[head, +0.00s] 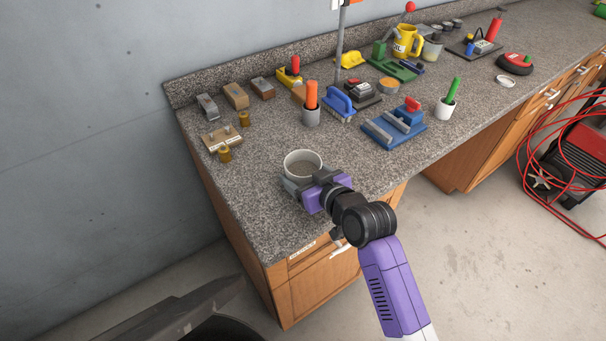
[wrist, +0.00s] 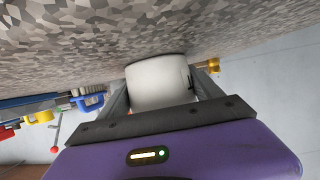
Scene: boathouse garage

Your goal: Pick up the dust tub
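The dust tub, which I take to be the round off-white tub with grey contents (head: 303,162), stands upright on the near left part of the speckled counter. In the wrist view its pale side (wrist: 160,82) fills the space between my fingers. My gripper (head: 300,184) is low over the counter at the tub's near side, with a finger on either side of it. The fingers are very close to the tub wall, but I cannot tell whether both press on it. The tub's lower near side is partly hidden by my gripper in the head view.
The speckled counter (head: 255,205) is clear around the tub, with its front edge close by. Brass knobs (head: 225,154) and wooden blocks stand behind to the left.

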